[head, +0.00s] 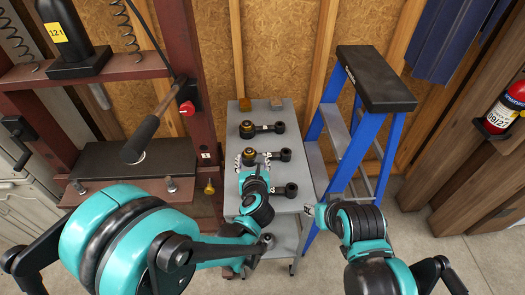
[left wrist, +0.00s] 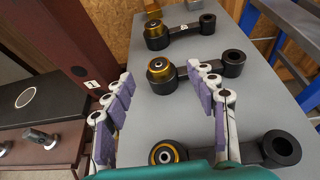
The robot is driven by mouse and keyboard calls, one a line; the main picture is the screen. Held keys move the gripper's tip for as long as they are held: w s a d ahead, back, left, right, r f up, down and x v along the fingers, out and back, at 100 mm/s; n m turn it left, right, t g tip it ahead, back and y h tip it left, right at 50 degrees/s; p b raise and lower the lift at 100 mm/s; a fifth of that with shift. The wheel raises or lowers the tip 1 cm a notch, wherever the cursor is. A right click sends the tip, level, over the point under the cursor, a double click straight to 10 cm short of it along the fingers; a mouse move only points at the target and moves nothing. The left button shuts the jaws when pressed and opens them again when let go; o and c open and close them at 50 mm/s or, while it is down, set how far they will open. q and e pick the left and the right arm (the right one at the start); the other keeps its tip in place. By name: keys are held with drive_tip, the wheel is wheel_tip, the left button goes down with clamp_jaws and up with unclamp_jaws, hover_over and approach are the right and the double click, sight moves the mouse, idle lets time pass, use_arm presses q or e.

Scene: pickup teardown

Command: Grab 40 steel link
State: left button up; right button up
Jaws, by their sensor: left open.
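Three dark links with round bushing ends lie in a row on the grey cart: a far link (head: 263,128), a middle link (head: 284,155) and a near link (head: 290,190). Their small tags cannot be read, so I cannot tell which is 40. In the left wrist view the middle link (left wrist: 233,64) has its gold-topped end between the fingertips of my left gripper (left wrist: 160,76), which is open, fingers apart. The far link (left wrist: 185,32) and near link (left wrist: 280,149) lie either side. My left gripper (head: 252,160) partly hides the near link. My right gripper (head: 309,209) is right of the cart, jaws unclear.
The grey cart (head: 240,110) also bears two small blocks at its back. A dark red press frame (head: 190,70) with a lever stands close on the left. A blue stepladder (head: 375,90) stands close on the right. A fire extinguisher (head: 508,108) is at far right.

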sight(249, 151)
use_arm(q)
drive_tip(key=shift+w+a+f+b, duration=0.15)
drive_tip(key=shift+w+f+b, duration=0.1)
drive_tip(key=shift+w+f, duration=0.25)
drive_tip(key=shift+w+a+f+b, duration=0.2)
drive_tip(key=shift+w+f, duration=0.2)
drive_tip(key=shift+w, duration=0.2)
drive_tip(key=b+x, duration=0.1)
drive_tip(key=x, duration=0.1)
drive_tip(key=f+b+x, duration=0.1)
drive_tip(key=x, duration=0.1)
drive_tip(key=shift+w, duration=0.35)
drive_tip(key=shift+s, duration=0.1)
drive_tip(key=shift+c, duration=1.1)
clamp_jaws()
